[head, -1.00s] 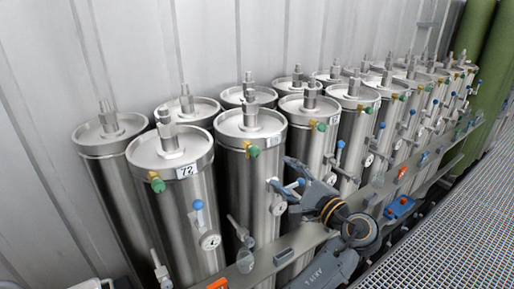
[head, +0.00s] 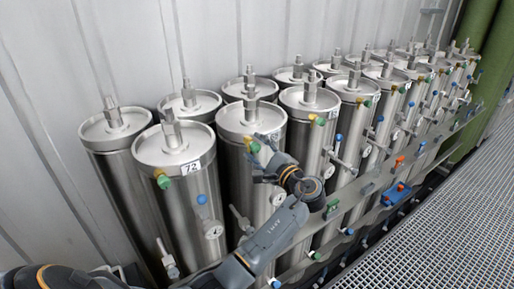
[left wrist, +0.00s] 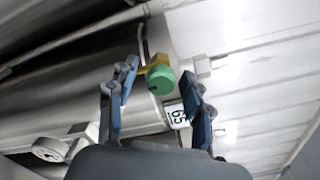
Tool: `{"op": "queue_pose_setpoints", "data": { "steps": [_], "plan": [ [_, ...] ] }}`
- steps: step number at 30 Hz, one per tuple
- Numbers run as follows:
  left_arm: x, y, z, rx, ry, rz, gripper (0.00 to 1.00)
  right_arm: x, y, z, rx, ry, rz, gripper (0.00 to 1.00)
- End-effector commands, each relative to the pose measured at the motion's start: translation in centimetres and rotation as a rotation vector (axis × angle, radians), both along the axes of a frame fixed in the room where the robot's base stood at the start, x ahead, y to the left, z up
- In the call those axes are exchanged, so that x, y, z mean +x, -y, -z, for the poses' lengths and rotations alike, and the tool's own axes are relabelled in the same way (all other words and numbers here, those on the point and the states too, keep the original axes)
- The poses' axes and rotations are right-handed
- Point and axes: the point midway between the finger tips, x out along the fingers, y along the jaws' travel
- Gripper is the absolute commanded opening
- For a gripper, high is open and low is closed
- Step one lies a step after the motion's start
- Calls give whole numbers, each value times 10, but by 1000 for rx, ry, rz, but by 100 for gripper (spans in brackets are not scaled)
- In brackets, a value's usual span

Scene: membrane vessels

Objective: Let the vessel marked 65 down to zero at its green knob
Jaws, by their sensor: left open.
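The vessel marked 65 (head: 232,180) is a steel cylinder in the front row, right of the vessel marked 72. Its label 65 (left wrist: 177,115) reads sideways in the left wrist view. Its green knob (left wrist: 160,80) sits on a brass fitting near the top rim. In the head view this knob (head: 254,147) shows just beyond my fingers. My left gripper (head: 264,153) is open at the knob. In the left wrist view the knob lies between the open fingers (left wrist: 160,72), with gaps on both sides. Contact cannot be made out. My right gripper is not in view.
The vessel marked 72 (head: 180,215) stands close on the left, with its own green knob (head: 163,181). More vessels run back to the right. A pressure gauge (left wrist: 48,150) shows in the left wrist view. A grating walkway (head: 430,220) lies free at the right.

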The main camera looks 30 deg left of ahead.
Motion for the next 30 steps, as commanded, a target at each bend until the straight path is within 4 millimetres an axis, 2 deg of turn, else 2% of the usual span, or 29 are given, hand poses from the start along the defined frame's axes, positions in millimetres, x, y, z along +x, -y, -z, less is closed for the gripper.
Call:
{"op": "queue_pose_setpoints", "data": {
  "steps": [1, 2, 6, 9, 20, 30],
  "plan": [
    [0, 0, 0, 0, 0, 0, 50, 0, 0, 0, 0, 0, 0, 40],
    [0, 0, 0, 0, 0, 0, 46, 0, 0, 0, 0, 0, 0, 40],
    [0, 0, 0, 0, 0, 0, 18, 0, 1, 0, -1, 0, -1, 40],
    [0, 0, 0, 0, 0, 0, 0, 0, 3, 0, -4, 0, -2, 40],
    [0, 1, 3, -20, 48, 1, 0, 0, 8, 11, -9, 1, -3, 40],
    [0, 1, 7, -112, 272, 0, 0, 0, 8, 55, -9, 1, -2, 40]
  ]
}}
